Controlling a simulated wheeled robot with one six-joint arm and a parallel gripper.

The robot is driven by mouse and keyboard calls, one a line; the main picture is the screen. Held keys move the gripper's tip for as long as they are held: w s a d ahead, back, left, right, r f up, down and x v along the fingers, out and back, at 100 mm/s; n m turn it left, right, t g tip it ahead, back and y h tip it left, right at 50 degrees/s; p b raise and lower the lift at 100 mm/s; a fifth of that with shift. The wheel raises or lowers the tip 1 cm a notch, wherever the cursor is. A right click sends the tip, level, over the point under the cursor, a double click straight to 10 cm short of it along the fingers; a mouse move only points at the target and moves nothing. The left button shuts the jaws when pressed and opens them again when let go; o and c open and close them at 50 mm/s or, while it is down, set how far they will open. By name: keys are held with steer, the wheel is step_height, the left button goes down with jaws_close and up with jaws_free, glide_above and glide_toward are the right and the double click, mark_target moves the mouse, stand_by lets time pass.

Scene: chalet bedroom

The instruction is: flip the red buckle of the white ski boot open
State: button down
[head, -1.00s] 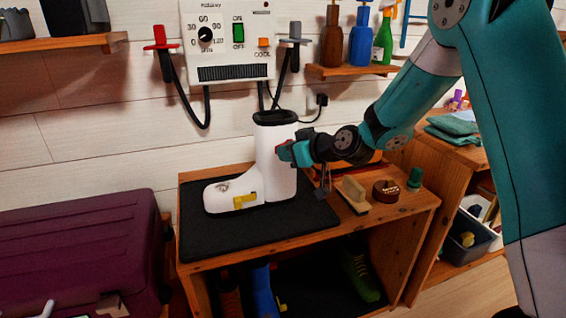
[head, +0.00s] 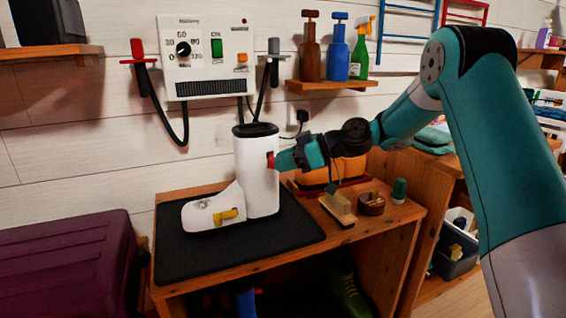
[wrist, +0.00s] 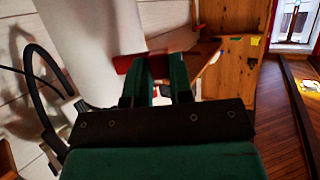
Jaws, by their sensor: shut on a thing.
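The white ski boot (head: 257,178) stands upright on a black mat (head: 195,255) on the wooden bench, toe to the left. A yellow buckle (head: 228,214) sits low on its side. The red buckle (head: 270,161) is on the right side of the shaft, partly hidden by my gripper (head: 277,161). In the wrist view, the red buckle (wrist: 124,63) shows at the fingertips, in front of the white shaft. My gripper (wrist: 162,72) is shut on the red buckle. How far the buckle is swung out from the boot is hard to tell.
A dryer panel (head: 197,58) with hanging hoses is on the wall behind. A brush (head: 338,208), a brown round tin (head: 371,204) and a green-topped item (head: 399,190) stand right of the mat. A purple case (head: 65,262) is at left.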

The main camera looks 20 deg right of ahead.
stand_by(0.3)
steer(key=c, duration=1)
jaws_free()
steer(key=shift+w, duration=0.1)
steer(key=p+v, duration=0.2)
steer(key=v, duration=1.5)
